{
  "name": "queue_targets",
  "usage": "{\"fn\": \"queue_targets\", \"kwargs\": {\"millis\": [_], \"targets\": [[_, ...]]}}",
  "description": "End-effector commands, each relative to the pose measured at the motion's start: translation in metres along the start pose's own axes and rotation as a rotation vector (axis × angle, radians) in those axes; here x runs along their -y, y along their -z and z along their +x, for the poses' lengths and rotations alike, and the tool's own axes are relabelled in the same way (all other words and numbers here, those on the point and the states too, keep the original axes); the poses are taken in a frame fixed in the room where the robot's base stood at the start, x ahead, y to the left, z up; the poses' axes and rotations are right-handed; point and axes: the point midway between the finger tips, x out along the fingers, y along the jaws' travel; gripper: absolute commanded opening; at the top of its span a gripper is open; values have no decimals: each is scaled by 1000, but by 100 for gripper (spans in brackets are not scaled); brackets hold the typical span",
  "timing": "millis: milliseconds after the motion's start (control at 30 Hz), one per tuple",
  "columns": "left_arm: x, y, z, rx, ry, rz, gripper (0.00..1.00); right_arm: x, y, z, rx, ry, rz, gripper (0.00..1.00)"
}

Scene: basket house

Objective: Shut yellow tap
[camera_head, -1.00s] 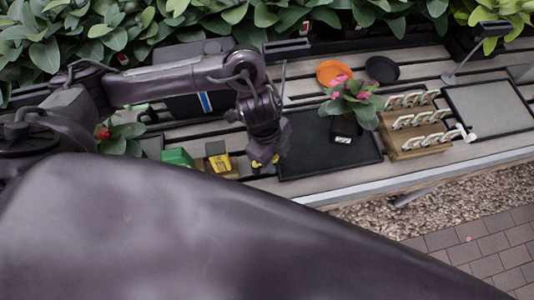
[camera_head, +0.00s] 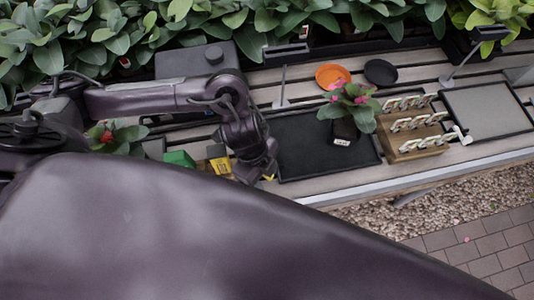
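My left arm comes in from the left, and its gripper (camera_head: 256,171) hangs over the bench, beside the left edge of the black tray. Small yellow bits show at its lower end; I cannot tell whether they are fingertips or part of a tap. The gap between the fingers is too small and dark to read. A yellow block with a dark top (camera_head: 221,164) stands just left of the gripper, partly hidden by my own body. No tap can be clearly made out. My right gripper is not in view.
The black tray (camera_head: 296,140) holds a potted pink-flowered plant (camera_head: 345,131). A wooden rack of white-handled items (camera_head: 403,144), a grey tray (camera_head: 488,110), an orange plate (camera_head: 333,75) and a black plate (camera_head: 381,71) lie to the right. A green block (camera_head: 179,158) stands left.

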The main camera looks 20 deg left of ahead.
Motion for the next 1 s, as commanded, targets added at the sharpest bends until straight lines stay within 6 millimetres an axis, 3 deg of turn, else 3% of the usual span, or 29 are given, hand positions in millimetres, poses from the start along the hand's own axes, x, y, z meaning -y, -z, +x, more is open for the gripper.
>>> {"fn": "queue_targets", "kwargs": {"millis": [500, 1000], "targets": [[-27, 0, 0, 0, -1, 0, 38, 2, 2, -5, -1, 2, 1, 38], [-19, 2, -8, -1, 1, 0, 38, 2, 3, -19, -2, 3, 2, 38]]}}
